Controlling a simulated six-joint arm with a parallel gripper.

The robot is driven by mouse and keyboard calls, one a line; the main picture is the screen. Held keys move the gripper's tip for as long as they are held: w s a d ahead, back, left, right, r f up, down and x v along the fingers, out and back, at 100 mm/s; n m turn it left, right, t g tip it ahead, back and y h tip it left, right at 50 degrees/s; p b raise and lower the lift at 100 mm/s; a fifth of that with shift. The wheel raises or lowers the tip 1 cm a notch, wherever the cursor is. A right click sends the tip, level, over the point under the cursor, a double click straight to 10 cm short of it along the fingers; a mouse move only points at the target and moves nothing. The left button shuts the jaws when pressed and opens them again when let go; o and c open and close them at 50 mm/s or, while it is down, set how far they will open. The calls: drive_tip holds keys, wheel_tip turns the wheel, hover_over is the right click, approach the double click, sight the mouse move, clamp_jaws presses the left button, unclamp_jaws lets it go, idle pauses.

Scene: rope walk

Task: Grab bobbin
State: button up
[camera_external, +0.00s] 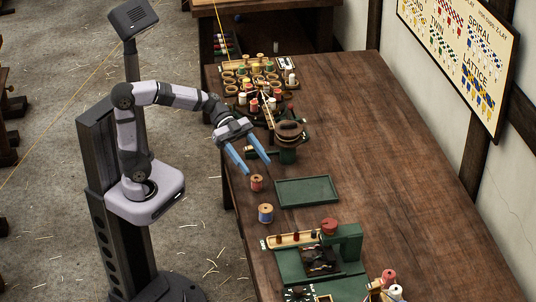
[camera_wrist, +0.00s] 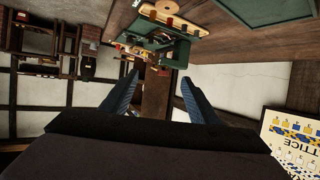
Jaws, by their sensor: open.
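Two bobbins stand upright on the workbench in the external view: a reddish-orange bobbin (camera_external: 257,183) and a blue bobbin (camera_external: 265,213) nearer the camera. My gripper (camera_external: 256,166) has its two blue fingers spread apart, with nothing seen between them. Its tips are near the reddish bobbin, on its far side and seemingly above it; the exact gap is unclear. In the wrist view my gripper (camera_wrist: 160,77) also shows both fingers apart, and neither bobbin can be made out with certainty.
An empty green tray (camera_external: 307,202) lies right of the bobbins. A green machine (camera_external: 345,240) with a wooden rack stands nearer the camera. The bench's right side is clear.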

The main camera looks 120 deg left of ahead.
approach(262, 206)
drive_tip(key=w+f, duration=0.3)
drive_tip(key=shift+w+d, duration=0.25)
drive_tip(key=shift+w, duration=0.1)
drive_tip(key=shift+d+b+x, duration=0.2)
drive_tip(key=shift+b+x, duration=0.6)
drive_tip(key=shift+x, duration=2.2)
drive_tip(key=shift+w+d+f, duration=0.15)
drive_tip(key=shift+w+f, duration=0.1)
drive_tip(key=shift+w, duration=0.3)
drive_tip(key=c, duration=1)
